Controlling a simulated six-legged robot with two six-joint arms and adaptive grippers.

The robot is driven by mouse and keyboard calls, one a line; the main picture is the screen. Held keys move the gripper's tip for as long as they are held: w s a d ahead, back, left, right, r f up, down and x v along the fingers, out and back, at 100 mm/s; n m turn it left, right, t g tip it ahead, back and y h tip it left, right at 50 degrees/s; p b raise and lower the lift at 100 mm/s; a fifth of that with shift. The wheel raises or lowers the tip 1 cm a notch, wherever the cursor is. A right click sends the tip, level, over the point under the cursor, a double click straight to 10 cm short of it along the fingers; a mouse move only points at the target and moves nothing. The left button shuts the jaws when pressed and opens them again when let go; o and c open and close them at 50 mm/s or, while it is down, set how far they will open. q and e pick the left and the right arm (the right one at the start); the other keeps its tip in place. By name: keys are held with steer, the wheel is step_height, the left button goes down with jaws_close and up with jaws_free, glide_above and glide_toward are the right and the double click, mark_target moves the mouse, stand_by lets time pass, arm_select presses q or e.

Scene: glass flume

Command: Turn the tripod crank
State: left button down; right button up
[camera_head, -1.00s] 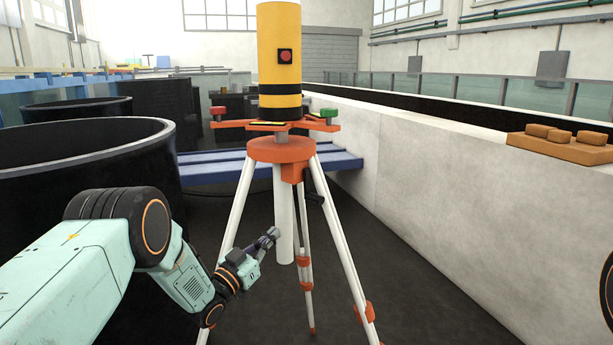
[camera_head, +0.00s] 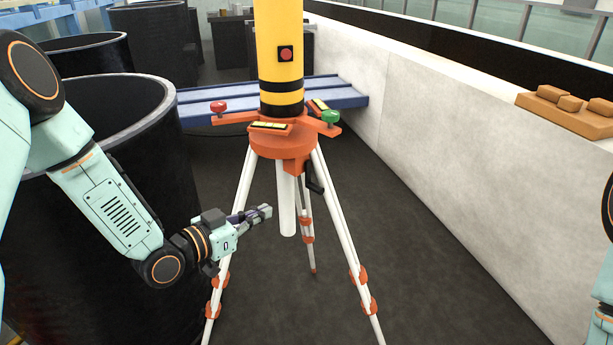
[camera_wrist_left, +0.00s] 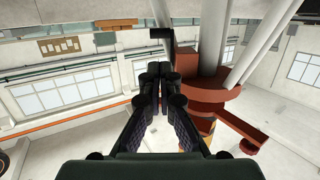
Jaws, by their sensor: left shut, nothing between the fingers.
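The tripod (camera_head: 245,200) stands upright on the dark floor, with white legs, an orange head (camera_head: 285,140) and a white centre tube (camera_head: 287,205). Its black crank (camera_head: 314,180) hangs on the right side of the head, below the orange block. In the left wrist view, the orange head (camera_wrist_left: 205,95) is right of the fingers, and a black part that looks like the crank (camera_wrist_left: 160,33) is beyond the fingertips. My left gripper (camera_head: 265,212) is shut and empty, left of the centre tube and lower than the crank. My right gripper is out of view.
A yellow cylinder (camera_head: 278,50) with black bands sits on the tripod head. A black tank (camera_head: 110,170) stands left, a blue beam (camera_head: 200,108) lies behind, and a pale wall (camera_head: 460,150) runs along the right. The floor right of the tripod is clear.

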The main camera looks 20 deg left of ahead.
arm_select(q)
glide_toward(314, 190)
steer(key=b+x, duration=0.1)
steer(key=x, duration=0.5)
steer(key=shift+d+r, duration=0.1)
steer(key=shift+w, duration=0.4)
steer(key=shift+s+d, duration=0.1)
